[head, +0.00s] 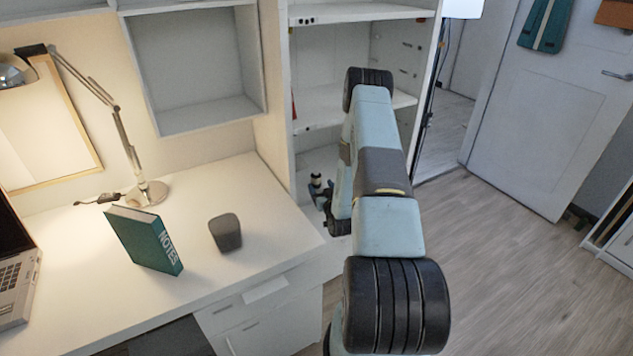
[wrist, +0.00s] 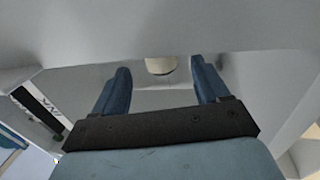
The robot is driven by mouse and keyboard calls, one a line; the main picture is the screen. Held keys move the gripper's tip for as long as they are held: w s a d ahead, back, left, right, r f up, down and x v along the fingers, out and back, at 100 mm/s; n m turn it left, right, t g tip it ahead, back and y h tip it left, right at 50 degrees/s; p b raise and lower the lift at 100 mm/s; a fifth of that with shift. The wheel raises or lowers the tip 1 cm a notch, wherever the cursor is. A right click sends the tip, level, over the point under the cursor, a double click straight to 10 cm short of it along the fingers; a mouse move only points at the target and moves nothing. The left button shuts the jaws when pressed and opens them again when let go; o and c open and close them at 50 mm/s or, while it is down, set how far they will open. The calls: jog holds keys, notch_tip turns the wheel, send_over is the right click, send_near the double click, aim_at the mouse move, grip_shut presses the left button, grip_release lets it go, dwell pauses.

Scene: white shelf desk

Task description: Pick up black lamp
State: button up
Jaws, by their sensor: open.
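My gripper (wrist: 160,72) is open in the wrist view, with its two blue fingers apart and nothing between them that I can see touching. A small cream, rounded thing (wrist: 160,65) shows beyond and between the fingertips, partly cut off by a pale surface above. In the head view, my arm reaches into the white shelf unit, and my gripper there is small and partly hidden by the arm.
The white shelf unit (head: 333,105) has boards and side walls close around my gripper. The desk (head: 200,205) at left holds a silver desk lamp (head: 134,150), a green book (head: 145,240), a dark grey rounded block (head: 225,233) and a laptop (head: 15,285). Floor at right is clear.

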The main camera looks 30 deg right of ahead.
aim_at(318, 181)
jog(key=shift+w+d, duration=0.15)
jog(key=shift+w, duration=0.9)
jog(key=shift+w+d, duration=0.2)
jog(key=shift+w, duration=0.85)
jog(key=shift+w+d, duration=0.15)
jog(key=shift+w, duration=0.9)
